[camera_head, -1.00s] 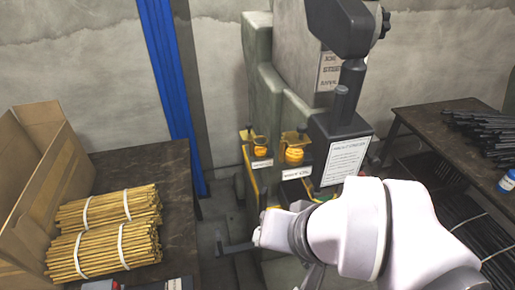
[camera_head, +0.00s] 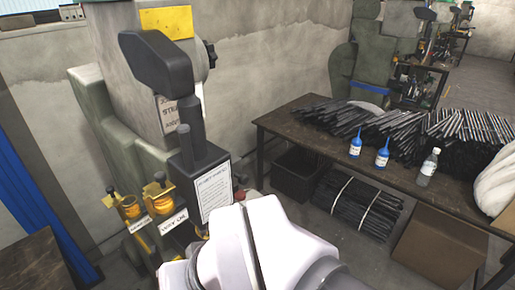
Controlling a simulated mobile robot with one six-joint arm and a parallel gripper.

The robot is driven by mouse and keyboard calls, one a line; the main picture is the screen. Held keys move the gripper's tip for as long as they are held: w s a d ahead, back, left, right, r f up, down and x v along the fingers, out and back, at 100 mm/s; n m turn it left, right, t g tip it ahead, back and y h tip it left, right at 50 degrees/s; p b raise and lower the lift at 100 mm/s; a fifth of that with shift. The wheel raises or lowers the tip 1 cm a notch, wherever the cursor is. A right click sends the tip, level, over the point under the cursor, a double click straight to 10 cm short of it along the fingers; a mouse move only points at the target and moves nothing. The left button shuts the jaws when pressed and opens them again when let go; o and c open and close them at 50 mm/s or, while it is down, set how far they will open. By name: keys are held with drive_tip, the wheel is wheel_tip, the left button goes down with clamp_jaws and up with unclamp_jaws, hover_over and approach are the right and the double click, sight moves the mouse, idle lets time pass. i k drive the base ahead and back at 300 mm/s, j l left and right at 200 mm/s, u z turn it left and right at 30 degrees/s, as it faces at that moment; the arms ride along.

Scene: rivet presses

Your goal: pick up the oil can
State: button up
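Two small blue bottles with thin pointed spouts and white labels look like oil cans. One blue bottle (camera_head: 355,147) stands upright near the front edge of the dark table (camera_head: 325,147). The other blue bottle (camera_head: 382,158) stands upright just to its right. I cannot tell which of them is the oil can named. My white arm fills the bottom centre, left of and nearer than the table. My gripper is not visible; the arm links and the picture's lower edge hide it.
A clear bottle (camera_head: 428,167) stands right of the blue ones, with heaps of dark rods (camera_head: 400,125) behind. A green press (camera_head: 100,115) with orange oil cups (camera_head: 158,195) stands left. Below the table are a black bin (camera_head: 298,173) and a cardboard box (camera_head: 437,245).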

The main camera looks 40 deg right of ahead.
sight(356, 143)
drive_tip(key=z, duration=2.2)
drive_tip(key=u, duration=2.35)
drive_tip(key=z, duration=2.35)
drive_tip(key=i+l, duration=1.35)
drive_tip(key=i+j, duration=1.2)
drive_tip(key=j, duration=0.25)
